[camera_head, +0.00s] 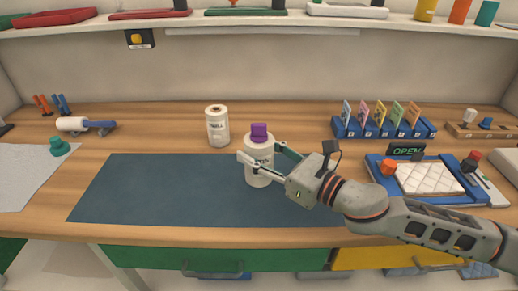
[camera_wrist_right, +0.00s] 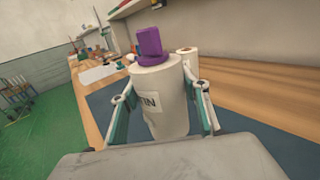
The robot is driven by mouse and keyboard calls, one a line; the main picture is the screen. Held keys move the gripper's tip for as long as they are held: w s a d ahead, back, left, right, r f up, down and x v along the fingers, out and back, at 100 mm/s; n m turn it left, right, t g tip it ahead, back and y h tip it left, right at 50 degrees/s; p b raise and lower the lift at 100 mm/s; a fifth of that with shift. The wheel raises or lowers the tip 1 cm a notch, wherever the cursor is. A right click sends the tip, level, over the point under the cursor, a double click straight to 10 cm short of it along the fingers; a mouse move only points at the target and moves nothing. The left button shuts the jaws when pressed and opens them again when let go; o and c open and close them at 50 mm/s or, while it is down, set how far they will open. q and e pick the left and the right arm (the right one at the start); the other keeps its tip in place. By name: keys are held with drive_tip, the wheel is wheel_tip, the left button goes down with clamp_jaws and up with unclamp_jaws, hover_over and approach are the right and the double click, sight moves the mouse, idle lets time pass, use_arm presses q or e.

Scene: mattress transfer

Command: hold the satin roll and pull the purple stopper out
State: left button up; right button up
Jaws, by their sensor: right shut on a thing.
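The satin roll (camera_head: 258,153) is a white upright cylinder at the right part of the dark blue mat (camera_head: 150,190). The purple stopper (camera_head: 259,131) sits in its top. My right gripper (camera_head: 262,163) is shut around the roll's side, below the stopper. In the right wrist view the roll (camera_wrist_right: 170,108) stands between the two fingers with part of its label showing, and the stopper (camera_wrist_right: 150,43) is on top. I cannot tell whether the roll's base touches the mat. My left gripper is not in view.
A second white roll (camera_head: 217,126) stands behind the mat, left of the satin roll. A blue rack of coloured cards (camera_head: 383,127) and a blue tray with a quilted white pad (camera_head: 428,178) are at the right. A paint roller (camera_head: 85,125) lies at the left. The mat's left half is clear.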

drive_tip(key=shift+f+b, duration=0.3)
drive_tip(key=shift+f, duration=0.4)
drive_tip(key=shift+f, duration=0.25)
drive_tip(key=shift+f+b, duration=0.3)
drive_tip(key=shift+f, duration=0.05)
drive_tip(key=shift+f+b, duration=0.35)
drive_tip(key=shift+f, duration=0.4)
drive_tip(key=shift+f, duration=0.45)
drive_tip(key=o, duration=1.4)
drive_tip(key=shift+o, duration=0.2)
